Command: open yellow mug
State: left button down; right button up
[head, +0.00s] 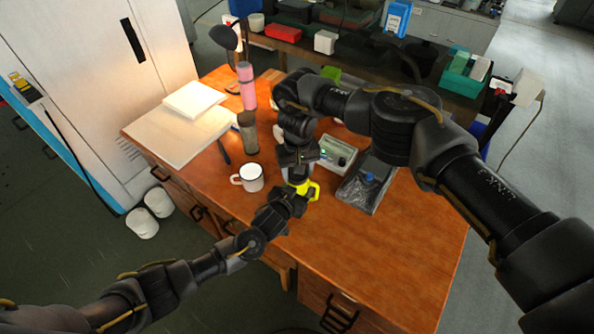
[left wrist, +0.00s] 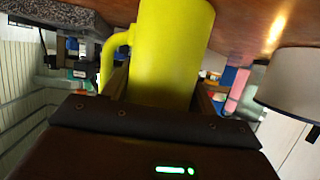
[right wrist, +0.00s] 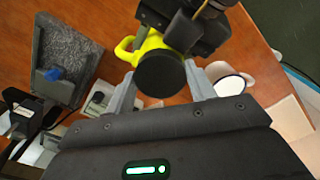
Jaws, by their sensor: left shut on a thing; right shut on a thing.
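The yellow mug (head: 314,190) stands near the front of the wooden desk, its handle to the right in the head view. My left gripper (head: 294,190) is shut on the mug's body from the front left; the yellow body fills the middle of the left wrist view (left wrist: 172,50). My right gripper (head: 298,172) comes down from above. In the right wrist view its fingers stand either side of a dark round lid (right wrist: 161,74) at the mug's top, and it is shut on this lid. I cannot tell whether there is a gap between lid and mug.
A white mug (head: 251,178) stands just left of the yellow one. A pink bottle (head: 246,86) and a brown cylinder (head: 248,133) stand behind. The desk's front right is clear.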

pick_arm(q)
jog(key=shift+r, duration=0.1)
pick_arm(e)
jog(key=shift+n, duration=0.6)
jog(key=o, duration=1.1)
jog(key=shift+r, duration=0.1)
